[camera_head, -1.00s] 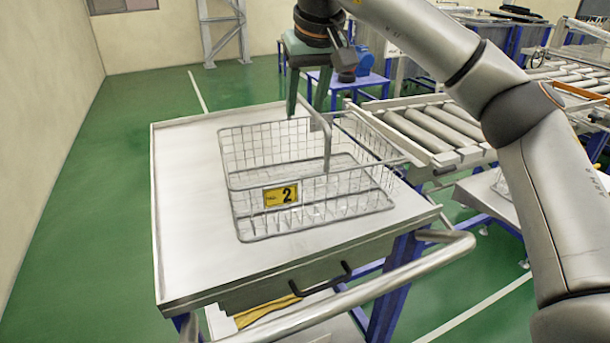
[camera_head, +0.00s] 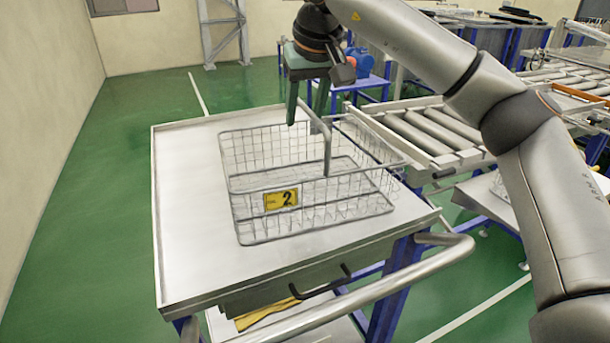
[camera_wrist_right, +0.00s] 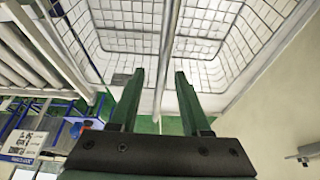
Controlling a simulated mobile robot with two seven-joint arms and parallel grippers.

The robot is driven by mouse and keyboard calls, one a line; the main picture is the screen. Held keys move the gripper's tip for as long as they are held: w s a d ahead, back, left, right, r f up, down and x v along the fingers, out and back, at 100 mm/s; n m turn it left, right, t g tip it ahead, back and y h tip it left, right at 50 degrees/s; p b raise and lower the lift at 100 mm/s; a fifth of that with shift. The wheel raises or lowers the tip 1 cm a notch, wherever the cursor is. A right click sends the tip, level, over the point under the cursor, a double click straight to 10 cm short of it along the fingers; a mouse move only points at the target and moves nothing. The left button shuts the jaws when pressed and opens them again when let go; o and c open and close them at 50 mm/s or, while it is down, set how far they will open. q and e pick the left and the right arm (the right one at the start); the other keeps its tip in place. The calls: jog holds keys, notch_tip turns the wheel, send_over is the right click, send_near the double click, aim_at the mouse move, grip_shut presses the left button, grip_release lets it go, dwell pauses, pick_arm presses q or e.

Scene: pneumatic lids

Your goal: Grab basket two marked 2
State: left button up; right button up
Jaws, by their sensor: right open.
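The wire basket (camera_head: 310,212) with a yellow plate marked 2 (camera_head: 281,199) stands upright on a light metal table. Its raised handle (camera_head: 327,150) spans the basket from the far side to the near side. My right gripper (camera_head: 306,117) points down at the far part of the handle, its fingers open. In the right wrist view the handle bar (camera_wrist_right: 168,35) runs between the two open fingers of the gripper (camera_wrist_right: 159,74), with a gap on each side. The basket's wire mesh (camera_wrist_right: 222,30) lies beyond them. The basket looks empty. My left gripper is not in view.
The table top (camera_head: 188,225) is clear left of the basket. A tubular rail (camera_head: 375,295) runs along the near side.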

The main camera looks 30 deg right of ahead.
grip_shut()
jog(key=shift+r, duration=0.15)
dwell(1.2)
